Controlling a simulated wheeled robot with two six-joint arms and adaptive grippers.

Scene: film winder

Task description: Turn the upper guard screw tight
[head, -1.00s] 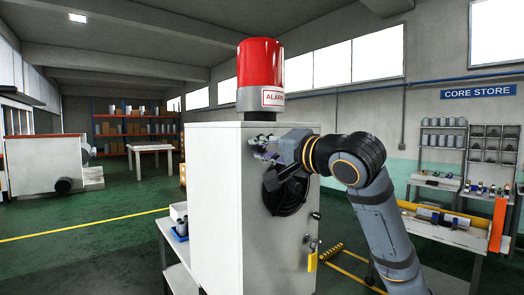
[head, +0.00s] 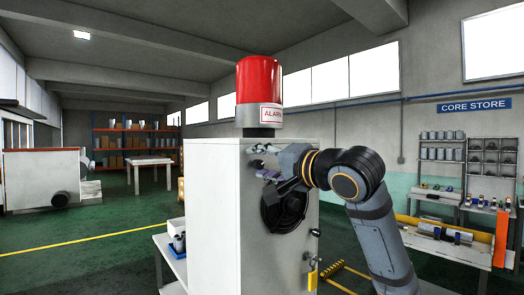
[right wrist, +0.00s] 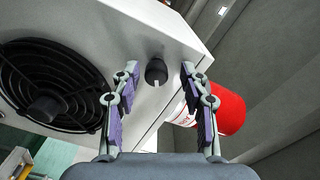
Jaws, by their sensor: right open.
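The upper guard screw, a black round knob with a pale mark (right wrist: 156,72), sits on the white cabinet face near its edge in the right wrist view. My right gripper (right wrist: 158,78) is open, its two purple-padded fingers on either side of the knob in the picture. No contact shows, and the remaining depth to the knob is unclear. The black round fan guard (right wrist: 50,85) is to the left of the knob. In the head view my right gripper (head: 268,166) is at the upper part of the white cabinet (head: 212,215), above the fan guard (head: 287,208); the screw is not clearly visible there.
A red alarm lamp (head: 259,82) stands on the cabinet and shows beside the right finger in the right wrist view (right wrist: 230,108). A yellow padlock-like part (head: 311,280) hangs low on the cabinet. A workbench (head: 455,245) stands at right. Open floor lies to the left.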

